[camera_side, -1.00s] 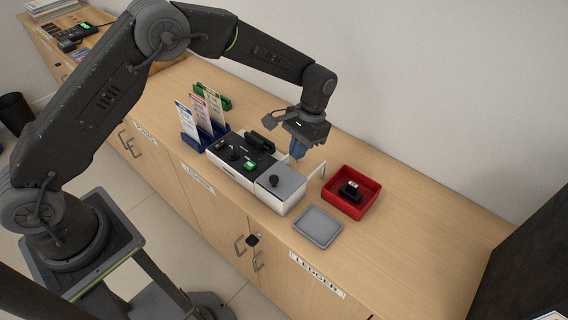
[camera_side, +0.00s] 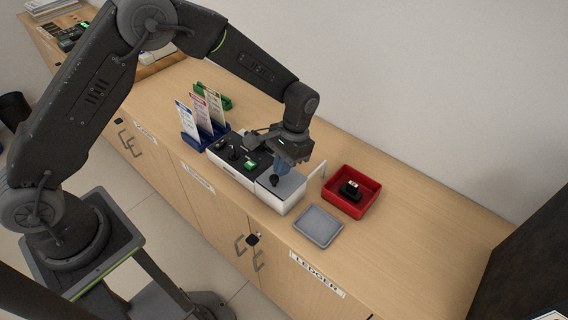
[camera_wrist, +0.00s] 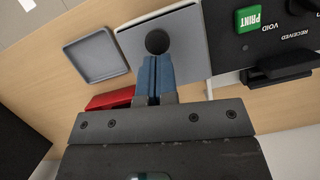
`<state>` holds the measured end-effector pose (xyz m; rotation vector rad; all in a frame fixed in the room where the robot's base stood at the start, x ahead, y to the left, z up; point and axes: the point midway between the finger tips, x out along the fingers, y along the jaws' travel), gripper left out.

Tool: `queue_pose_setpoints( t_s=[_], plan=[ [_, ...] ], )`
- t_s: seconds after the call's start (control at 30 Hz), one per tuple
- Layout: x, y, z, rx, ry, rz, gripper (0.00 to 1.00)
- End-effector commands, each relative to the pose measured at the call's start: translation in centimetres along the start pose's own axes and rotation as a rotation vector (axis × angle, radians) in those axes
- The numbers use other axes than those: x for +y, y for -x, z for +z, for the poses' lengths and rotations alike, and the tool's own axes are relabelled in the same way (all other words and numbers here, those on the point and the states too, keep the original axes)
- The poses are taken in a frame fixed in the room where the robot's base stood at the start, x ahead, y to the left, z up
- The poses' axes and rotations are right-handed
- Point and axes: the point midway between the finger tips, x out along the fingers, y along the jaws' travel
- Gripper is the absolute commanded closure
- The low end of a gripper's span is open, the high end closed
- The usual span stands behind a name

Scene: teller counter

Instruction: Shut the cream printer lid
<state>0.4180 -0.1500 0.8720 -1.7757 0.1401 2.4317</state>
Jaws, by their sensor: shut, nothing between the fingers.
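The printer (camera_side: 283,207) is the white-sided box at the right end of the dark counter unit. Its top is a grey panel (camera_side: 289,184) with a dark round knob (camera_side: 273,180); the panel (camera_wrist: 187,35) and knob (camera_wrist: 157,41) also show in the wrist view. A thin whitish upright piece (camera_side: 318,171) stands at the printer's right rear; I cannot tell if it is part of the lid. My gripper (camera_side: 280,172) is shut and empty, low over the printer top. Its blue fingertips (camera_wrist: 155,62) are right by the knob; contact cannot be told.
A red tray (camera_side: 367,206) holding a dark object is to the right. A grey shallow tray (camera_side: 318,226) lies in front of it. The dark unit (camera_side: 238,152) with a green button and a blue card holder (camera_side: 191,140) are left. The counter's right is clear.

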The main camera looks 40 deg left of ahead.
Motion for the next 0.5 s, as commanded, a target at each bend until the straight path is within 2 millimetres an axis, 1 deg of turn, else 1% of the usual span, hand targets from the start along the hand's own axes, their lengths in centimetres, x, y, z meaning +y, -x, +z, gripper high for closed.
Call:
queue_pose_setpoints(
  t_s=[0.1, 0.17, 0.5],
  plan=[
    [0.1, -0.3, 1.1, -0.001, 0.000, 0.000, 1.00],
    [0.2, -0.5, 1.4, 0.000, 0.000, 0.000, 1.00],
    [0.2, -0.7, 1.5, -0.004, 0.000, 0.000, 1.00]
  ],
)
